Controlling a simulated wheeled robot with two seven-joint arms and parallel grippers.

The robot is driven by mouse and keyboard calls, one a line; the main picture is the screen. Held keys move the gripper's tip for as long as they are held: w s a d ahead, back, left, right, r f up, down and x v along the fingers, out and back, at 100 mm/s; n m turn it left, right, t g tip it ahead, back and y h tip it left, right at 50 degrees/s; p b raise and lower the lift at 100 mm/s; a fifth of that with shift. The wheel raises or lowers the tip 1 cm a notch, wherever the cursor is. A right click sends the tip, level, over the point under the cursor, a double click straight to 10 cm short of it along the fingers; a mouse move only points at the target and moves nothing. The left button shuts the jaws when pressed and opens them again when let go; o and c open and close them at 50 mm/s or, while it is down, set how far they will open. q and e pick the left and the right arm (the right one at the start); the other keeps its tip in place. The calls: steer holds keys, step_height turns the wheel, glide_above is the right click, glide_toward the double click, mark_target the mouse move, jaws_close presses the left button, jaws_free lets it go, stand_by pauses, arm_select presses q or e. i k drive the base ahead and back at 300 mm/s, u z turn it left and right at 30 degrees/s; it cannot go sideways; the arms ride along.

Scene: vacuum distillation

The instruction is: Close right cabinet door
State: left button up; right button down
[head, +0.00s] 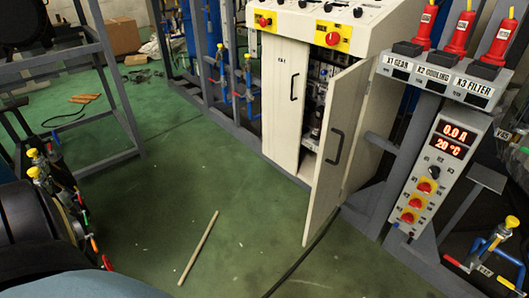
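The right cabinet door (336,152) is a tall pale panel with a dark vertical handle on its outer face. It stands open, swung out from the white cabinet (272,93) into the room. Electrical parts (320,88) show inside the cabinet behind it. The left cabinet door (286,100) is shut and has its own dark handle. Neither of my grippers is in the head view.
A grey control post (437,172) with a red display and red knobs stands right of the door. A thin wooden stick (198,247) and a dark cable (306,256) lie on the green floor. The floor in front of the cabinet is otherwise mostly clear.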

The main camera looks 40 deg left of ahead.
mark_target(347, 90)
steer(key=u, duration=0.65)
steer(key=i, duration=1.65)
steer(key=u, duration=1.25)
steer(key=k, duration=1)
steer(key=z, duration=0.55)
